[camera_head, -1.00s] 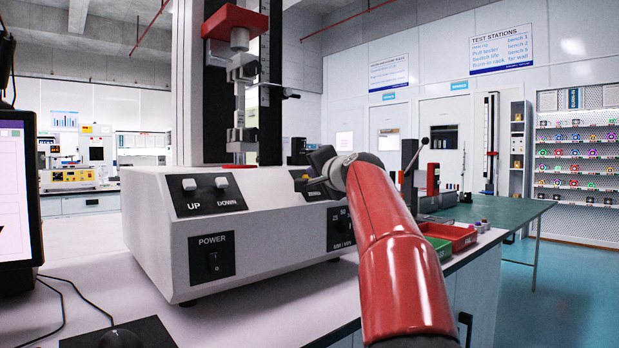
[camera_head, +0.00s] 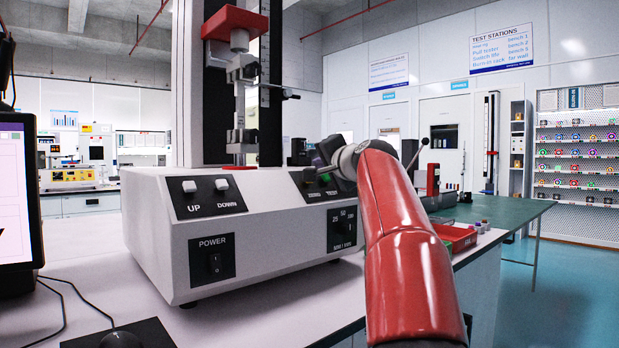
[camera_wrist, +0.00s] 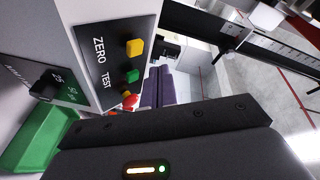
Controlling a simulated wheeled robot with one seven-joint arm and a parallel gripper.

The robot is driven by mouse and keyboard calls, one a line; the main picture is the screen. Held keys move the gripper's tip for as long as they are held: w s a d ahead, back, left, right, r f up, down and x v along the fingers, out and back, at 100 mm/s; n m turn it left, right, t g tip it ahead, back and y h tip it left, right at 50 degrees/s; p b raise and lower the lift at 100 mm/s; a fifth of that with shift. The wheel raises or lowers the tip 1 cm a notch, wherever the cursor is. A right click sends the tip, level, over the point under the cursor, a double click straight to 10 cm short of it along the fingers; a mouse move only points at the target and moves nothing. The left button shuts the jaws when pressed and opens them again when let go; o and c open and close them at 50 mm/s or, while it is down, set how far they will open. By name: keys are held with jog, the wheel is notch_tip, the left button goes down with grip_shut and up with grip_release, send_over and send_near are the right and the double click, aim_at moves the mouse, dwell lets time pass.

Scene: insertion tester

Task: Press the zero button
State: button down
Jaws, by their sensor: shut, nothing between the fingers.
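The tester's front panel carries a yellow button (camera_wrist: 134,47) beside the word ZERO and a green button (camera_wrist: 132,76) beside TEST in the wrist view. The yellow button stands out from the panel, and nothing covers it there. In the head view the same panel (camera_head: 322,186) is small, with the green button (camera_head: 326,177) just below my gripper. My gripper (camera_head: 322,158) is shut and empty, in front of and slightly above the panel.
The white tester housing (camera_head: 240,232) stands on a pale bench, with UP, DOWN and POWER switches on its left. Its column and clamps (camera_head: 240,110) rise behind. A speed knob panel (camera_head: 341,229) sits below my gripper. A red bin (camera_head: 456,238) is at the right.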

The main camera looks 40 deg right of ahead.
jog(key=shift+s+r, duration=1.1)
